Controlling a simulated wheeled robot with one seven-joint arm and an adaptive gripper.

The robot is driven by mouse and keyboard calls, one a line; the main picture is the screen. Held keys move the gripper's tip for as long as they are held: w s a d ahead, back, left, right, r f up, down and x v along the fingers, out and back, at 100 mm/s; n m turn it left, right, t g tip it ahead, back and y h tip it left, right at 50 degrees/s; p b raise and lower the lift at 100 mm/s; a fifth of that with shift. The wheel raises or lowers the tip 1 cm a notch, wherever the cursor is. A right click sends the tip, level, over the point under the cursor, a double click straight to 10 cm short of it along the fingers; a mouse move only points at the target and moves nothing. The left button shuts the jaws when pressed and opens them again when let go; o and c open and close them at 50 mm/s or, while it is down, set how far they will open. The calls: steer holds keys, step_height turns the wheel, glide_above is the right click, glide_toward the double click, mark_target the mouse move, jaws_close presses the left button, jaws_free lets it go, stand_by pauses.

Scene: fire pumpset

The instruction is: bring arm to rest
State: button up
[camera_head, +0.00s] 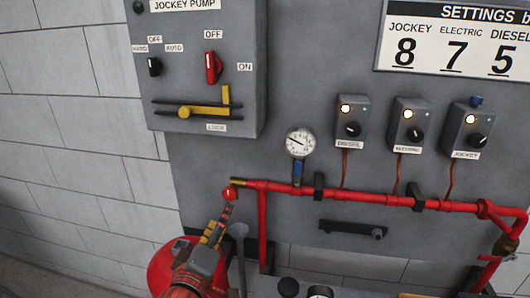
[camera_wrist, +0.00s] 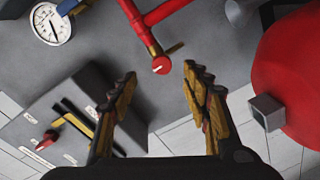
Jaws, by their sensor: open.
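My gripper (camera_wrist: 160,78) is open in the wrist view, its two yellow and black fingers spread with nothing held between them. The red pipe's end with a brass fitting and a round red tip (camera_wrist: 161,65) shows between and just beyond the fingertips; I cannot tell the exact gap. In the head view, my gripper (camera_head: 219,225) is at the lower left, pointing up toward the red tip (camera_head: 229,193). My arm's wrist is below it, in front of a red rounded tank.
The jockey pump panel (camera_head: 245,108) stands upper left, with a yellow lever (camera_head: 197,112). A pressure gauge (camera_head: 300,142) and the red pipe (camera_head: 345,198) run along the wall, below three switch boxes (camera_head: 410,125). The red tank (camera_head: 163,267) is close to my arm.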

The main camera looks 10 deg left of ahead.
steer(key=d+m+g+h+p, duration=0.3)
steer(key=d+m+g+h, duration=0.3)
steer(key=d, duration=2)
steer(key=s+d+f+m+g+y+p, duration=0.1)
steer(key=s+d+f+m+g+y, duration=0.1)
steer(key=s+d+g, duration=0.5)
steer(key=s+d+m+y+p, duration=0.1)
steer(key=s+m+y, duration=0.1)
steer(key=s, duration=0.4)
steer(key=s+d+m+t+y+p, duration=0.1)
steer(key=s+d+m+y+p, duration=0.1)
steer(key=s, duration=0.3)
steer(key=shift+s+r+y, duration=0.3)
steer(key=shift+s+r, duration=0.1)
steer(key=shift+r, duration=0.05)
